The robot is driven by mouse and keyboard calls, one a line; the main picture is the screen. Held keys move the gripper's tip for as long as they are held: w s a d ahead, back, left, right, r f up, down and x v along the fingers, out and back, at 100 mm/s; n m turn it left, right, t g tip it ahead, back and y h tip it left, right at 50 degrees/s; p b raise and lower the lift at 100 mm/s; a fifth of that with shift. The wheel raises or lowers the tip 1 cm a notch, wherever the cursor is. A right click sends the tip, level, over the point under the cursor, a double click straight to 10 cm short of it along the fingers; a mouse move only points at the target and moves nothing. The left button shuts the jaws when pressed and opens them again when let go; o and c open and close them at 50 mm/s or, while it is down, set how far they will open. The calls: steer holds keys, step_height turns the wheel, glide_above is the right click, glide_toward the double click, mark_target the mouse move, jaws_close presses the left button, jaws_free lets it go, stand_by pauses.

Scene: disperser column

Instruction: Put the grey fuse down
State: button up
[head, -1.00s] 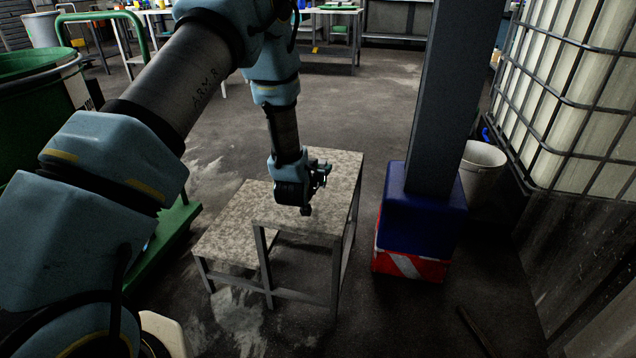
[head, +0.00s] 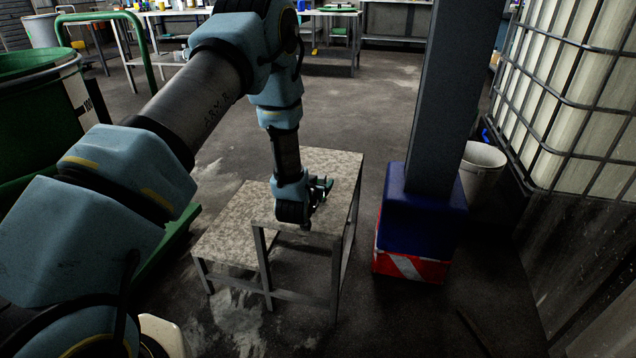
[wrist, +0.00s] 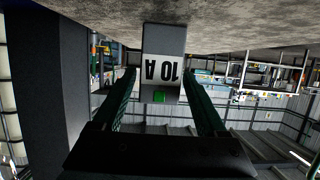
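The grey fuse (wrist: 165,40), a block with a white "10 A" label upside down and a small green patch, shows in the wrist view. My gripper (wrist: 160,75) has its two dark green fingers on either side of it and appears shut on it. In the head view my gripper (head: 324,186) is low over the higher top of a speckled two-level stand (head: 335,163), its fingers pointing right. The fuse is hard to make out there. I cannot tell whether it touches the stand.
The stand's lower step (head: 225,240) lies to the left. A dark column with a blue and red-white base (head: 420,225) stands right of the stand. A caged tank (head: 570,100) and a pale bucket (head: 482,170) are farther right. A green drum (head: 40,100) is at the left.

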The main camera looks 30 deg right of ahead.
steer(key=shift+o, duration=0.5)
steer(key=shift+r, duration=0.1)
